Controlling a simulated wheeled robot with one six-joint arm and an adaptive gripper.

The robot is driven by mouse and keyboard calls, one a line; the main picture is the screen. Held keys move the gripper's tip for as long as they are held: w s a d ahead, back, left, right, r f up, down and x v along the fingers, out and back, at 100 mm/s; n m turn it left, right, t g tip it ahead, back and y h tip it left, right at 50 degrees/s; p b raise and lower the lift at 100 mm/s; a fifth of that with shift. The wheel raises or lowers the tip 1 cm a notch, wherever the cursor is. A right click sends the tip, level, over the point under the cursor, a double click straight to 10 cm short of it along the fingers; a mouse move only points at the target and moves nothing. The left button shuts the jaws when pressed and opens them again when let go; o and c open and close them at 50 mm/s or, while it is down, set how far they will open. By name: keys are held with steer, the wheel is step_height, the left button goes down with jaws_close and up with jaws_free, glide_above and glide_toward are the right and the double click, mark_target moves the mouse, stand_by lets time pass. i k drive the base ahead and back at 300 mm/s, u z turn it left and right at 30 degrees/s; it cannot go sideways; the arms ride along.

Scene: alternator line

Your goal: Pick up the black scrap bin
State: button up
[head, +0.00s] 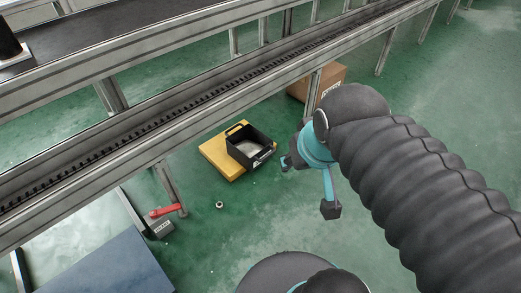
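The black scrap bin (240,152) is an open-topped box with a raised handle on its far left side. Its floor looks light grey, and a pale label shows on its near right wall. It sits on a yellow board (215,155) on the green floor, beside the conveyor, and overhangs the board's right side. My gripper (308,187) is to the right of the bin and apart from it. Its teal fingers are spread wide, with dark tips and nothing between them.
A long conveyor frame (140,133) runs diagonally behind the bin, with legs to the floor. A cardboard box (330,78) stands by a leg. Open floor lies right.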

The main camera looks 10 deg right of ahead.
mark_target(249, 147)
steer(key=u, duration=0.05)
steer(key=k, duration=1.3)
steer(key=z, duration=0.7)
steer(key=i, duration=1.55)
steer(key=u, duration=0.5)
